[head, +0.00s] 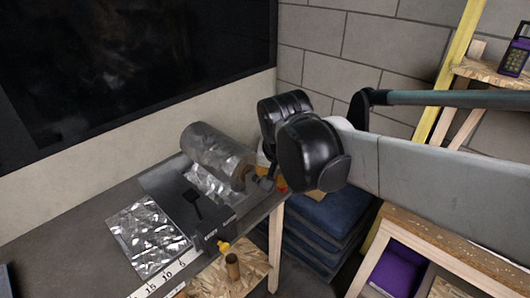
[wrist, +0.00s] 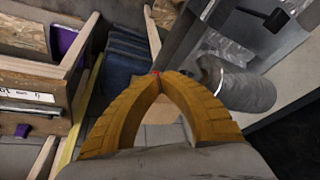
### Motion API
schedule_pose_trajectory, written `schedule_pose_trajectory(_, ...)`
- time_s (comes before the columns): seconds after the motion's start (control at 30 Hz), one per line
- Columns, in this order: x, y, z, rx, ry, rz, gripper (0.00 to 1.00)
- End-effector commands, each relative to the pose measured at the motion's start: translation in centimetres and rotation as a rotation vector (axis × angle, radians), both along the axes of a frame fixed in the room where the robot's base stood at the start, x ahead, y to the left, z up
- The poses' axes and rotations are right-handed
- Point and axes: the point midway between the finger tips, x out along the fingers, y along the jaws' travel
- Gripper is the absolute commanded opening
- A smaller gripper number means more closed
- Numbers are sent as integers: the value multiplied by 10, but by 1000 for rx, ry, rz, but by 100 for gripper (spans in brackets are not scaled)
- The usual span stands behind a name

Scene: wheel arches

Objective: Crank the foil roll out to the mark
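The foil roll (head: 212,150) lies on the dark workbench against the wall; it also shows in the wrist view (wrist: 250,90). A foil sheet (head: 148,237) lies flat beyond a dark bar (head: 188,205), beside a white scale strip (head: 168,275) numbered 5, 10, 15. Its free edge is near the 15; I cannot make out a separate mark. A grey crank (head: 264,182) sits at the roll's near end. My gripper (wrist: 158,78) has its yellow fingertips together around a small red knob (wrist: 156,73) beside the crank. In the head view my black wrist hides most of the fingers.
Blue folded mats (head: 320,225) are stacked on the floor beside the bench. A wooden unit with a purple bin (head: 400,268) stands at lower right. A brown cylinder (head: 233,266) stands on a chipboard shelf below the bench.

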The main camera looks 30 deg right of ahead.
Motion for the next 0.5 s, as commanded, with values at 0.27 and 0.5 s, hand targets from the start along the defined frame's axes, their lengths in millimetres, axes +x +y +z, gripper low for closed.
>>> schedule_pose_trajectory(0.27,57,-56,25,29,88,-414,0)
schedule_pose_trajectory(0.5,77,-83,18,27,116,-618,0)
